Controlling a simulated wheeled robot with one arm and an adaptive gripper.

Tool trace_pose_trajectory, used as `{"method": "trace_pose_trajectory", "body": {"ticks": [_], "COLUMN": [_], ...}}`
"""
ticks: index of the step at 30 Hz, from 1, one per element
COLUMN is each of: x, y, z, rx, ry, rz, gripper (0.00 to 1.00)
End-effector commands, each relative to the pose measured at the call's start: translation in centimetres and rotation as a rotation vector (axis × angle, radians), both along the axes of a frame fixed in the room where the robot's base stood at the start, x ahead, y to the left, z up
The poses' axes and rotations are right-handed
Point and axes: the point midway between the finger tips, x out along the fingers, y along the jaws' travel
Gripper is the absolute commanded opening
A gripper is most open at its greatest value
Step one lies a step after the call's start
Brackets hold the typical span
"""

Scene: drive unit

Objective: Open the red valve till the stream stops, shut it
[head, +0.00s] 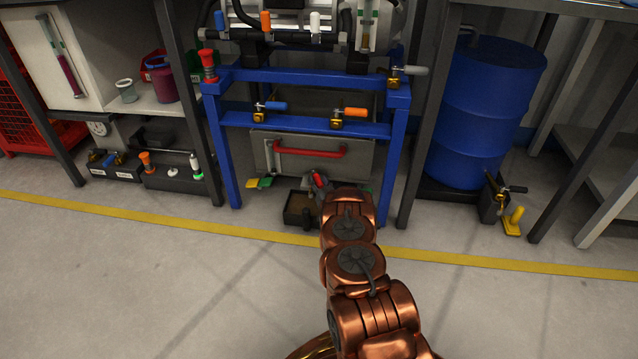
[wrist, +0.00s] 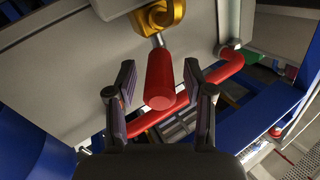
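The red valve shows in the wrist view as a brass body (wrist: 158,17) with a thick red handle (wrist: 159,78) on a short metal stem. The handle points toward the bottom of the picture. My gripper (wrist: 160,84) is open, with one dark finger on each side of the red handle and a visible gap on both sides. In the head view my copper arm reaches to the foot of the blue frame. A small red part (head: 319,181) shows just beyond the arm's end; I cannot tell whether it is the valve handle. No stream is visible.
A grey panel (head: 275,147) with a red bar handle (head: 312,151) is above the arm's end; the bar also crosses behind the valve in the wrist view (wrist: 226,72). A dark open tray (head: 299,209) stands on the floor. Blue legs (head: 222,160) flank the space. The front floor is clear.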

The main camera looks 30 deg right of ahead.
Motion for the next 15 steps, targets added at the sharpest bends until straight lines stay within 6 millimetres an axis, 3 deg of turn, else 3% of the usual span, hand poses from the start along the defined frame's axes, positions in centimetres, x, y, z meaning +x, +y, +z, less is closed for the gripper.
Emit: {"method": "trace_pose_trajectory", "body": {"ticks": [1, 15], "x": [-0.01, -0.03], "y": [0.00, 0.00], "z": [0.00, -0.01], "rx": [0.000, 0.000], "ry": [0.000, 0.000], "rz": [0.000, 0.000], "gripper": [0.47, 0.00]}}
